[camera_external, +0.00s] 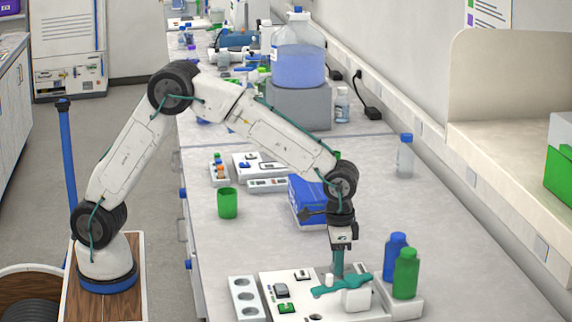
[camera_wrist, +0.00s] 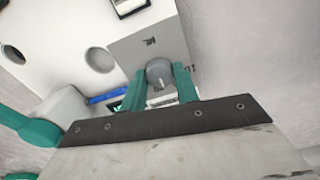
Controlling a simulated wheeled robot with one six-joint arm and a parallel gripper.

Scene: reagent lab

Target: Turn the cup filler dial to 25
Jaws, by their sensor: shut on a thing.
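The dial (camera_wrist: 159,72) is a grey round knob on a grey plate (camera_wrist: 150,40) in the wrist view. My gripper (camera_wrist: 162,86) has its two teal fingers closed on either side of the knob. Small dark marks show on the plate, too small to read, so I cannot tell the setting. In the external view my gripper (camera_external: 338,264) points down at the white control panel (camera_external: 268,290) at the bottom. The dial is not clearly seen there.
A blue bottle (camera_external: 396,255) and a green bottle (camera_external: 406,274) stand close to the right of my gripper. A blue box (camera_external: 308,201) lies behind it. A green cup (camera_external: 227,203) stands further left. The bench right of the box is mostly clear.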

